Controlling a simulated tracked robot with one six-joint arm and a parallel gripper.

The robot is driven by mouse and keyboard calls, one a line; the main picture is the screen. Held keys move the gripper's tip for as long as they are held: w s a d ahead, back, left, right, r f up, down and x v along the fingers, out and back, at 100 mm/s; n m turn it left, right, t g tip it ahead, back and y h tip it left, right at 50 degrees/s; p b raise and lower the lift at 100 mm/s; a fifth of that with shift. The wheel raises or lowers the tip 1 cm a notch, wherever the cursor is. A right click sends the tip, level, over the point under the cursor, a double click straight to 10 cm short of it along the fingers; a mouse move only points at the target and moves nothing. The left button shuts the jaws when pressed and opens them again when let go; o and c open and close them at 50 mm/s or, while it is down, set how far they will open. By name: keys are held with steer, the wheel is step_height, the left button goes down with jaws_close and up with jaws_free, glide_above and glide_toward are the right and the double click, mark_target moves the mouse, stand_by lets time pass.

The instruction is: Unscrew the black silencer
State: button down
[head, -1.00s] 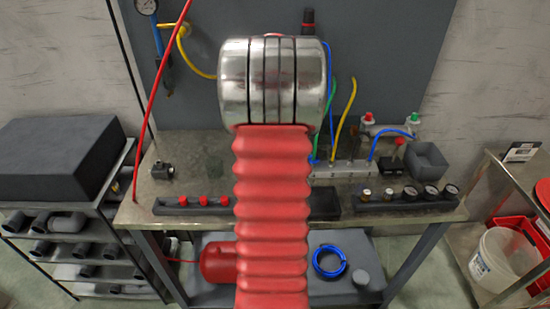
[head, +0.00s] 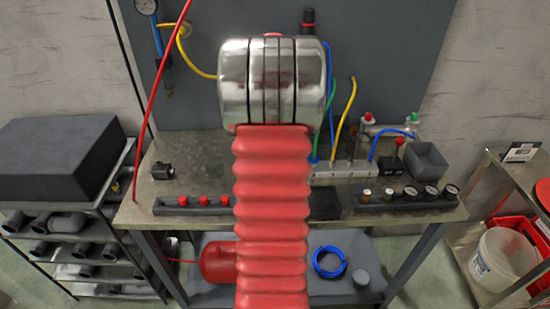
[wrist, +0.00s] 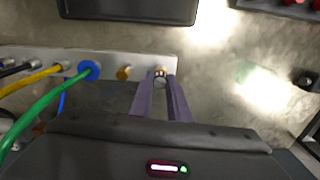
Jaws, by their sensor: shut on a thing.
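In the wrist view, my gripper (wrist: 160,84) has its two fingers closed around a small round fitting (wrist: 160,75) at the right end of the pale manifold (wrist: 110,60). The fitting shows a light metallic end with a dark surround; I cannot tell whether it is the black silencer. A brass fitting (wrist: 124,72) sits beside it on the manifold, apart from the fingers. In the head view my own arm hides the gripper and this end of the manifold; the rest of the manifold (head: 350,170) shows to the right of the arm.
Green (wrist: 40,115) and yellow (wrist: 38,77) hoses plug into the manifold close left of my gripper. A dark tray (wrist: 130,10) lies beyond it. Bare bench (wrist: 225,80) is to the right, with a small black part (wrist: 305,80) farther off. A grey bin (head: 427,160) stands at right.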

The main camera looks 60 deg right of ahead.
steer(key=n, duration=0.6)
steer(key=shift+r, duration=0.1)
steer(key=n, duration=0.6)
stand_by(0.4)
steer(key=c, duration=1.8)
jaws_free()
